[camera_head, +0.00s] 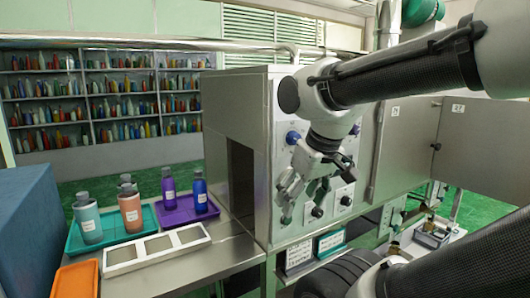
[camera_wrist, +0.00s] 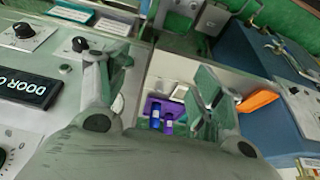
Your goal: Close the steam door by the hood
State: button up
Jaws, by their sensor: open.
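My gripper (camera_head: 303,200) is open and empty in front of the control panel of a steel machine (camera_head: 241,105). In the wrist view its two fingers (camera_wrist: 160,90) are spread apart, with nothing between them. A black sign reading "DOOR O…" (camera_wrist: 30,88) is on the panel to the left there, cut off by the frame edge. Steel door panels (camera_head: 480,145) with small labels and a dark knob (camera_head: 436,146) stand at the right in the head view, beyond my arm. I cannot tell which one is the steam door. My arm hides part of the machine.
Bottles stand on a teal tray (camera_head: 75,240) and a purple tray (camera_head: 180,212) on the left bench. A white divided tray (camera_head: 157,248) and an orange bin (camera_head: 77,280) are near. A blue block (camera_head: 25,230) stands far left. Black knobs (camera_head: 317,212) project from the panel.

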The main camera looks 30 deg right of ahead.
aim_at(485, 151)
jog(key=z, duration=2.45)
